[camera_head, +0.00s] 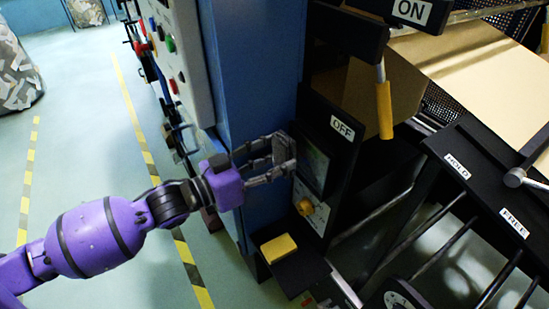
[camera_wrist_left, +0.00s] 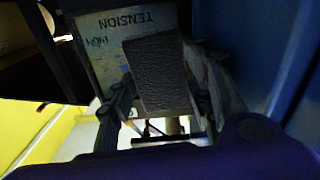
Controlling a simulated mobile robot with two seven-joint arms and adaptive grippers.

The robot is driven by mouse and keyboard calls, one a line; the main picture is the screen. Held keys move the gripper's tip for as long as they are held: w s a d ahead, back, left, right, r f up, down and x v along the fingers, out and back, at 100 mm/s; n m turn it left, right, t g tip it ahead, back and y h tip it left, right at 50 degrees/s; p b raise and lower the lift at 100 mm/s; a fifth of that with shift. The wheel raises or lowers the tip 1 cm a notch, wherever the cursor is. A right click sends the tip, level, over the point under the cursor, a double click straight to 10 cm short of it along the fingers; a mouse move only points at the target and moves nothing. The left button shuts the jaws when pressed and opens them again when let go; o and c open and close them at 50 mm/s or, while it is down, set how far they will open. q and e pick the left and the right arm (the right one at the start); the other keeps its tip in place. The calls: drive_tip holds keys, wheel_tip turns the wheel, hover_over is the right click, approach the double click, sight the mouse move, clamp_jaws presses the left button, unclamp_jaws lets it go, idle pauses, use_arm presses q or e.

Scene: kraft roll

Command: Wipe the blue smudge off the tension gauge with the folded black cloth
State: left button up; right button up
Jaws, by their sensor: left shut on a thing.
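My left gripper (camera_head: 284,158) reaches in from the left, close in front of the gauge panel beside the blue column. In the left wrist view its fingers (camera_wrist_left: 160,100) are shut on the folded black cloth (camera_wrist_left: 155,70), a dark, textured rectangle. The cloth lies in front of the tension gauge (camera_wrist_left: 95,50), whose plate reads TENSION upside down; whether they touch I cannot tell. In the head view the gauge (camera_head: 317,165) is a dim greenish face behind the fingertips. My right gripper is not in view.
A yellow block (camera_head: 278,248) lies on a black ledge. A yellow-handled lever (camera_head: 384,108) hangs right of the OFF label (camera_head: 342,128). The blue column (camera_head: 255,75) stands close to my gripper.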

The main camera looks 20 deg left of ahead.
use_arm(q)
drive_tip(key=shift+x, duration=0.9)
